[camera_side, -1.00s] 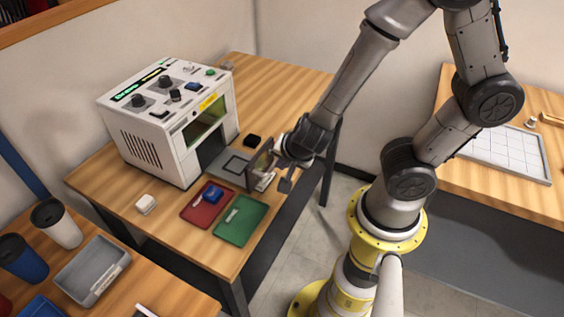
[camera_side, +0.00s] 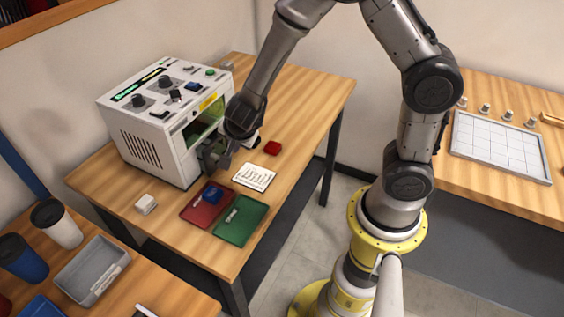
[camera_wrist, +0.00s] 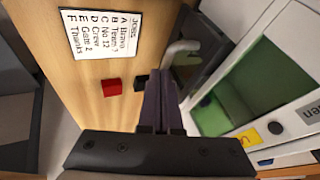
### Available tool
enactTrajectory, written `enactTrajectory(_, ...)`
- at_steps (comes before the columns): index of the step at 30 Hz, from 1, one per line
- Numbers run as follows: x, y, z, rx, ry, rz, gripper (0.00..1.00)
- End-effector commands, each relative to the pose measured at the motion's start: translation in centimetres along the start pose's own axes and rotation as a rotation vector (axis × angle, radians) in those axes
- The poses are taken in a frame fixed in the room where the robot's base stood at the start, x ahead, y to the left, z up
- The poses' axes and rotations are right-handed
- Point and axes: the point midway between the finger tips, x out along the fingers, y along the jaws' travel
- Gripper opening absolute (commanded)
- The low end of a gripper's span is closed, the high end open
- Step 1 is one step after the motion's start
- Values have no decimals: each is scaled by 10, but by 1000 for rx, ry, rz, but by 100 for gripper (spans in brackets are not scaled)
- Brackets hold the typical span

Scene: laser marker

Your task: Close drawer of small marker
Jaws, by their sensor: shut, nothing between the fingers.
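The small marker (camera_side: 150,145) is a white box with knobs on top and a green window; it stands on the wooden table. Its green window (camera_wrist: 220,108) also shows at the right in the wrist view. The drawer front (camera_wrist: 205,38) is a dark panel with a grey handle (camera_wrist: 180,47), seen beside my fingers in the wrist view. My gripper (camera_side: 212,155) is shut and empty, at the marker's front opening.
A white job card (camera_side: 255,177) and a red block (camera_side: 272,148) lie right of the gripper. A black block (camera_wrist: 141,82) is near the fingers. A red tray (camera_side: 191,212) with a blue item and a green tray (camera_side: 245,225) lie in front. A white block (camera_side: 146,204) is at left.

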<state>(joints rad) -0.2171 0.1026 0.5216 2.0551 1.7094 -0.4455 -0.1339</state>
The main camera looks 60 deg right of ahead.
Motion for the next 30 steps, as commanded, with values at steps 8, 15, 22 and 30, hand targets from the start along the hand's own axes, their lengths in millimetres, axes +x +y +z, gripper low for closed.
enactTrajectory(8, 9, -17, 0, 0, -1, 2, 0)
enactTrajectory(15, 9, -20, 0, 0, -1, 0, 0)
enactTrajectory(22, 8, -19, 0, 0, 0, -2, 0)
enactTrajectory(30, -13, 10, -3, -2, -1, 0, 0)
